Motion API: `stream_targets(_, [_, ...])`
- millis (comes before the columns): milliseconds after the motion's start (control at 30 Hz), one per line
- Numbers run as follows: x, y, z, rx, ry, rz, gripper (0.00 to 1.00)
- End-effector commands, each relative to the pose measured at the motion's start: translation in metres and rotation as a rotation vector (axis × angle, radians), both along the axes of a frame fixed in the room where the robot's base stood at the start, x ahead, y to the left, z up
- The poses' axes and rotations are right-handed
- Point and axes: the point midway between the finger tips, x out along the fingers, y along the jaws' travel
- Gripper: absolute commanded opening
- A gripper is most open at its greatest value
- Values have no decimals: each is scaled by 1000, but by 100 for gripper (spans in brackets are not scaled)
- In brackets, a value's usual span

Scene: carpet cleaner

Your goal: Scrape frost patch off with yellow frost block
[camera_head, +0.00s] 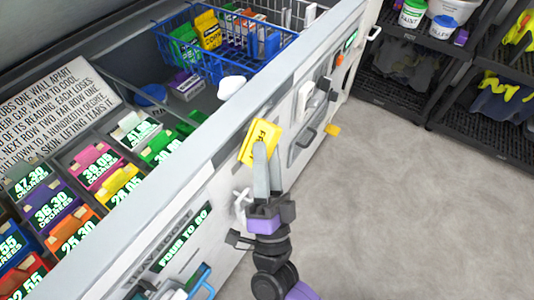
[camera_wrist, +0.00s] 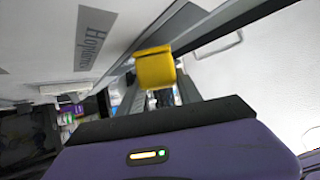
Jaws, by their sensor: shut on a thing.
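A yellow frost block (camera_head: 260,142) with dark lettering is held between the fingertips of my gripper (camera_head: 263,163), in front of the freezer's pale front wall. It also shows in the wrist view as a yellow block (camera_wrist: 155,67) at the ends of the fingers. My gripper is shut on it. A white lump (camera_head: 231,87) sits at the freezer's inner rim, up and left of the block and apart from it. It may be the frost patch, but I cannot tell for sure.
The open freezer (camera_head: 150,205) holds several coloured, numbered blocks at left and a blue wire basket (camera_head: 215,68) at the back. Handles and fittings (camera_head: 302,135) stick out of its front wall. Black shelves (camera_head: 400,85) stand at upper right. The grey floor (camera_head: 430,220) is clear.

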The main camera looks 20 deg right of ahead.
Motion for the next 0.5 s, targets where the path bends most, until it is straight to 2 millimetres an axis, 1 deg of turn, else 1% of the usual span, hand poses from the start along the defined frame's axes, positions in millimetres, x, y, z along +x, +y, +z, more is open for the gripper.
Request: stream_targets(500, [8, 5, 0, 0, -1, -1, 0])
